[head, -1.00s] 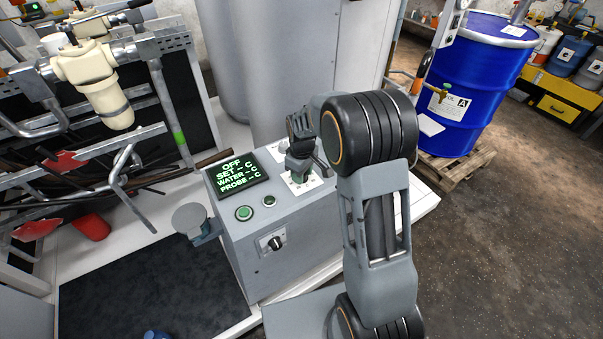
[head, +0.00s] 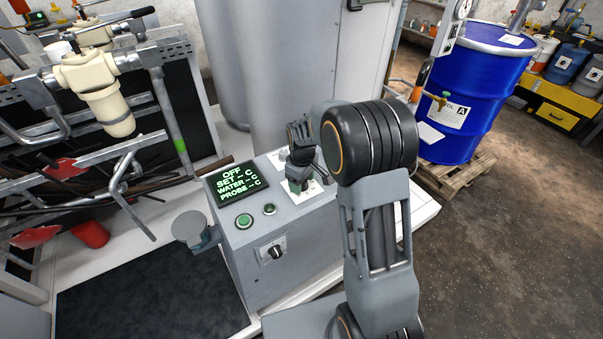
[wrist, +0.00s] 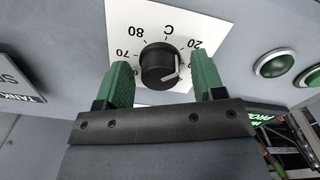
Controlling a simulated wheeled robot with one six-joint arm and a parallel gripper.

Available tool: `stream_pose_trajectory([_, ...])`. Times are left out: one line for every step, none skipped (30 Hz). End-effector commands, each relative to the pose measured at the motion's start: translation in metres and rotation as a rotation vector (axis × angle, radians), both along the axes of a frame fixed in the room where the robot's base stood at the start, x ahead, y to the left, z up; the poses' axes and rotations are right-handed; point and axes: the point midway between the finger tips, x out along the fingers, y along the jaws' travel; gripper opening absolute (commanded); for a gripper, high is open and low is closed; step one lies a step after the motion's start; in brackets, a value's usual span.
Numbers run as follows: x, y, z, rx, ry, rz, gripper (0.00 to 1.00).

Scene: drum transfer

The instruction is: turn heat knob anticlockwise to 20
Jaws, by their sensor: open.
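The heat knob (wrist: 159,66) is black and round, on a white dial plate (wrist: 126,22) marked C with 20, 70 and 80 visible. Its white pointer line points to the lower right in the wrist view; the number there is hidden. My gripper (wrist: 162,74) is open, with one green finger on each side of the knob and a gap visible around it. In the head view my gripper (head: 298,178) is over the white plate on top of the grey control box (head: 262,245), and it hides the knob.
The box display (head: 238,183) reads OFF, with dashes for SET, WATER and PROBE. A green button (head: 244,221) and a smaller one (head: 269,209) sit below it. A black rotary switch (head: 275,252) is on the front face. A grey tank (head: 265,70) stands close behind.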

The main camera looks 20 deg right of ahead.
Motion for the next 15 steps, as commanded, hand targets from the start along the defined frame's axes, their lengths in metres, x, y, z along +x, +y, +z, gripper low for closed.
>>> stream_pose_trajectory([0.001,0.0,0.005,0.0,-0.003,0.0,0.63])
stream_pose_trajectory([0.001,0.0,0.008,0.0,-0.004,0.0,0.63])
stream_pose_trajectory([0.001,0.0,0.013,0.0,-0.005,0.0,0.63])
stream_pose_trajectory([0.001,0.0,0.018,0.0,-0.005,0.0,0.63])
stream_pose_trajectory([0.001,0.0,0.023,0.0,-0.005,0.0,0.63])
stream_pose_trajectory([0.001,0.0,0.031,0.0,-0.006,0.0,0.63])
stream_pose_trajectory([0.001,0.0,0.037,0.0,-0.006,0.0,0.63])
stream_pose_trajectory([0.001,0.0,0.044,0.001,-0.007,0.0,0.63])
stream_pose_trajectory([0.001,0.0,0.052,0.001,-0.007,0.0,0.63])
stream_pose_trajectory([0.0,0.0,0.059,0.0,-0.005,0.0,0.63])
stream_pose_trajectory([0.001,0.0,0.065,0.0,-0.006,0.0,0.63])
stream_pose_trajectory([0.001,0.0,0.073,0.0,-0.006,0.0,0.63])
stream_pose_trajectory([0.001,0.0,0.079,-0.001,-0.006,0.0,0.63])
stream_pose_trajectory([0.0,0.0,0.085,0.0,-0.005,0.0,0.63])
stream_pose_trajectory([0.001,0.0,0.092,-0.001,-0.006,0.001,0.63])
